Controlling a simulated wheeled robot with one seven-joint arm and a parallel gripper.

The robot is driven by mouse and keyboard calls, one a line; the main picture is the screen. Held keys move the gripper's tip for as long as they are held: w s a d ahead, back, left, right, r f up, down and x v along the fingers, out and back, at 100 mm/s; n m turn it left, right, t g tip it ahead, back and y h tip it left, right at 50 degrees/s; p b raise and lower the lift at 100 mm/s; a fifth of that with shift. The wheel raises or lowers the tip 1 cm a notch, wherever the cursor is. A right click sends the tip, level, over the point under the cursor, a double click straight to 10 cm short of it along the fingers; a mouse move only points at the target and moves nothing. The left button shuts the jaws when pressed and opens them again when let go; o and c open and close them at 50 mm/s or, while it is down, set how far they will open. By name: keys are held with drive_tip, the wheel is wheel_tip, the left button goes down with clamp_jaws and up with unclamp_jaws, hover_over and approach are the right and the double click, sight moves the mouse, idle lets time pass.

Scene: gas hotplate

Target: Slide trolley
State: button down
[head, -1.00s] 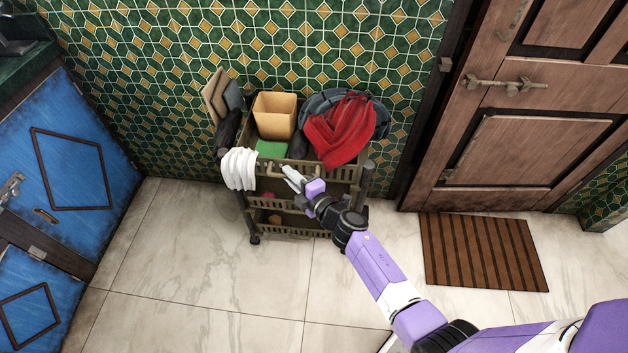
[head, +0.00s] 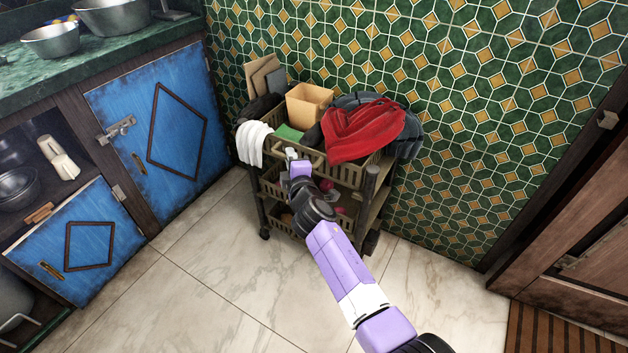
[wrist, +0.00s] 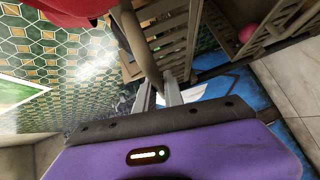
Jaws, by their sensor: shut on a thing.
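The trolley (head: 372,207) is a dark olive, tiered cart standing on wheels against the tiled wall. It carries a red cloth (head: 362,132), a tan box (head: 309,103) and a white cloth (head: 253,143). My gripper (head: 293,157) reaches to the front of its top tier. In the wrist view, the trolley's bar handle (wrist: 138,45) runs down to the two fingers (wrist: 160,95), which are shut on it. My arm hides part of the trolley's lower tiers in the head view.
Blue cabinets (head: 165,125) under a green counter stand at the left; a lower compartment is open. A wooden door (head: 585,265) and brown striped mat (head: 550,335) are at the right. The pale tiled floor (head: 215,270) in front is clear.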

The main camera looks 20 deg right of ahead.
drive_tip(key=w+a+b, duration=0.5)
drive_tip(key=w+b, duration=0.1)
drive_tip(key=w, duration=0.1)
drive_tip(key=shift+a+b, duration=0.3)
drive_tip(key=c, duration=1.5)
unclamp_jaws()
drive_tip(key=shift+o, duration=0.2)
drive_tip(key=shift+d, duration=0.1)
drive_tip(key=s+r+p, duration=0.1)
drive_tip(key=s+p, duration=0.3)
drive_tip(key=s, duration=0.3)
drive_tip(key=shift+s+a, duration=0.4)
drive_tip(key=shift+a, duration=0.05)
